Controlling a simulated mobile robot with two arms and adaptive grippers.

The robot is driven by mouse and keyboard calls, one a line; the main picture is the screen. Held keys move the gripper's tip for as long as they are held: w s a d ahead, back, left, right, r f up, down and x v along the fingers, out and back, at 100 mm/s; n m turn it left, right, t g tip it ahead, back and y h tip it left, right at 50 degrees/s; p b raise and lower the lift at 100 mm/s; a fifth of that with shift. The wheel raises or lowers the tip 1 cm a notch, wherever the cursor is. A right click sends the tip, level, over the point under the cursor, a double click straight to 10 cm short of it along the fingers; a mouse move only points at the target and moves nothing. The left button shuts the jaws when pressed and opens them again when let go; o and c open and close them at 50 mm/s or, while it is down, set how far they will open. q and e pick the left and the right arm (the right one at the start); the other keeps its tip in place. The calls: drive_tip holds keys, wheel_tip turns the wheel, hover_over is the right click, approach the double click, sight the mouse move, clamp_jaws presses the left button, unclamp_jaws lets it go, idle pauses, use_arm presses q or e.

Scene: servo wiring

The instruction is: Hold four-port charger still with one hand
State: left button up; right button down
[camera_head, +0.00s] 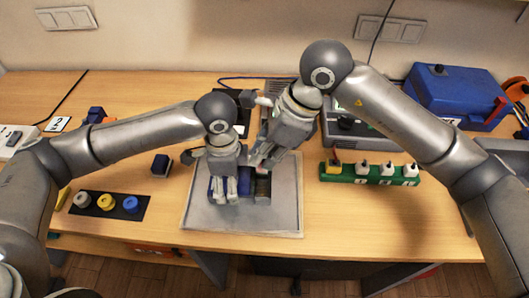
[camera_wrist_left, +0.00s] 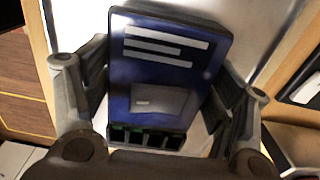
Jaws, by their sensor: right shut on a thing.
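The four-port charger is a blue block with pale label bars and a row of dark slots along its near end, one showing green. It fills the middle of the left wrist view (camera_wrist_left: 165,75) and is mostly covered in the head view. My left gripper (camera_head: 224,196) points down over it on the grey mat. Its fingers (camera_wrist_left: 160,100) stand open on either side, with a gap at the right. My right gripper (camera_head: 256,162) is tilted down just right of it, shut on a small reddish-white piece (camera_head: 262,169), mostly hidden by the fingers.
A dark grey block (camera_head: 263,188) sits on the grey mat (camera_head: 245,222). A green strip (camera_head: 370,180) with several plugs stands at right. A dark tray (camera_head: 110,205) with three round knobs lies at left, near a small dark block (camera_head: 161,164). A blue toolbox (camera_head: 455,90) stands at back right.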

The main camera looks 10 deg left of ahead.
use_arm(q)
drive_tip(key=o, duration=0.4)
drive_tip(key=shift+o, duration=0.2)
wheel_tip(320, 180, up, 8)
drive_tip(key=shift+f, duration=0.25)
drive_tip(key=shift+s+f, duration=0.1)
